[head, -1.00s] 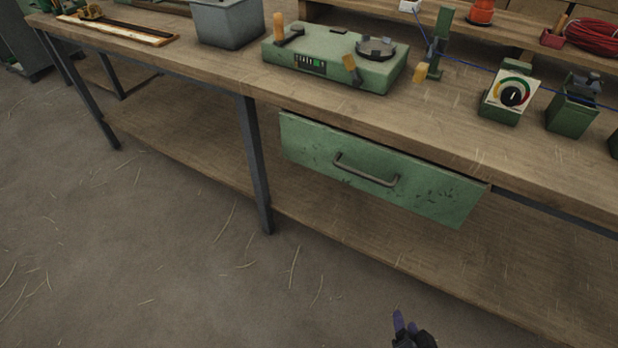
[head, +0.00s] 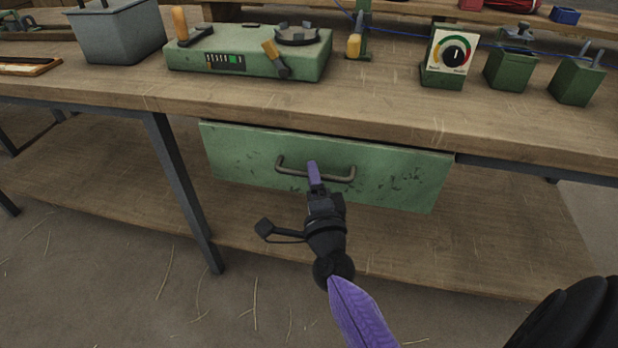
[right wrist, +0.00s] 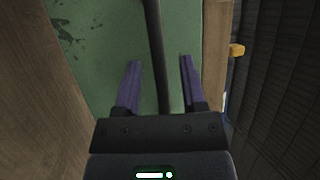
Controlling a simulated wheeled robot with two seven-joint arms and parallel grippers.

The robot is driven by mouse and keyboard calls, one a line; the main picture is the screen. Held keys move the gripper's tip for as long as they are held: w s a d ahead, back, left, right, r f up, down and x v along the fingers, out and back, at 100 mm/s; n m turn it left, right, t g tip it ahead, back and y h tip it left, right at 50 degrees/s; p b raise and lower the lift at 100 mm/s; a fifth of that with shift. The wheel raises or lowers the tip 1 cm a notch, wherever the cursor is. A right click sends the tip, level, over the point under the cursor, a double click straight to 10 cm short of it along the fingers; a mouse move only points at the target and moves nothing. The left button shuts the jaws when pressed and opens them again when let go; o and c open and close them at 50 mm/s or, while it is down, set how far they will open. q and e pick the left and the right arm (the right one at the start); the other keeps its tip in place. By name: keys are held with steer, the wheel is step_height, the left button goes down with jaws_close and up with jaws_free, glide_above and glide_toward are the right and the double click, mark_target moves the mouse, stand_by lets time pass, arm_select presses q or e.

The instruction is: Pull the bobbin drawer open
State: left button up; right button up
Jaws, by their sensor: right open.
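The green bobbin drawer (head: 400,180) hangs under the workbench top, its worn front flush or nearly flush below the edge. A dark metal bow handle (head: 335,178) is on its front. My right gripper (head: 313,170) is at the middle of the handle in the head view. In the right wrist view, the handle bar (right wrist: 158,60) runs between the two purple fingers of my right gripper (right wrist: 160,80), with a gap on either side. The gripper is open; the drawer front (right wrist: 105,45) is just beyond it. My left gripper is not in view.
On the bench top (head: 380,110) stand a green winding machine (head: 245,62), a grey bin (head: 118,35), a dial box (head: 450,55) and green blocks (head: 578,80). A bench leg (head: 180,185) stands left of the drawer. The lower shelf (head: 500,235) lies beneath.

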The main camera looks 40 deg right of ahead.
steer(key=shift+w+d+r, duration=0.1)
steer(key=shift+w+d, duration=0.1)
steer(key=shift+w, duration=0.3)
jaws_close()
stand_by(1.1)
